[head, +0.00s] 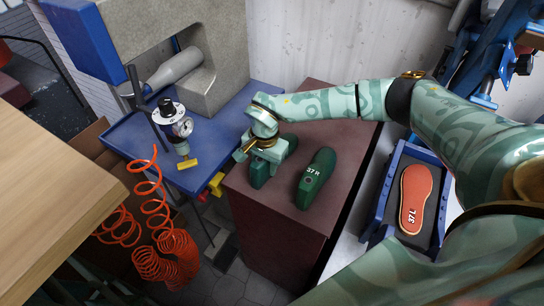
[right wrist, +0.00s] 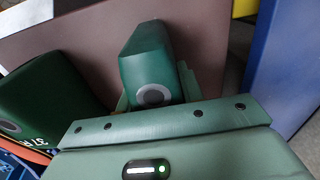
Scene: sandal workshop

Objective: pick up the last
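A dark green last (head: 259,175) is at the left side of the brown bench top, partly hidden under my right gripper (head: 262,152). In the right wrist view this last (right wrist: 147,62) stands between the fingers of my right gripper (right wrist: 155,95), with a finger close along each side. I cannot tell whether the fingers press on it or whether it rests on the bench. A second green last marked 37 R (head: 316,180) lies to the right, apart from the gripper; it also shows in the right wrist view (right wrist: 42,95). My left gripper is not in view.
The brown bench (head: 275,225) has free room behind the lasts. A blue tray (head: 381,205) at the right holds an orange sole marked 37 L (head: 415,195). A blue table (head: 222,131) with a gauge (head: 181,127) stands left. An orange coiled hose (head: 165,250) hangs at the lower left.

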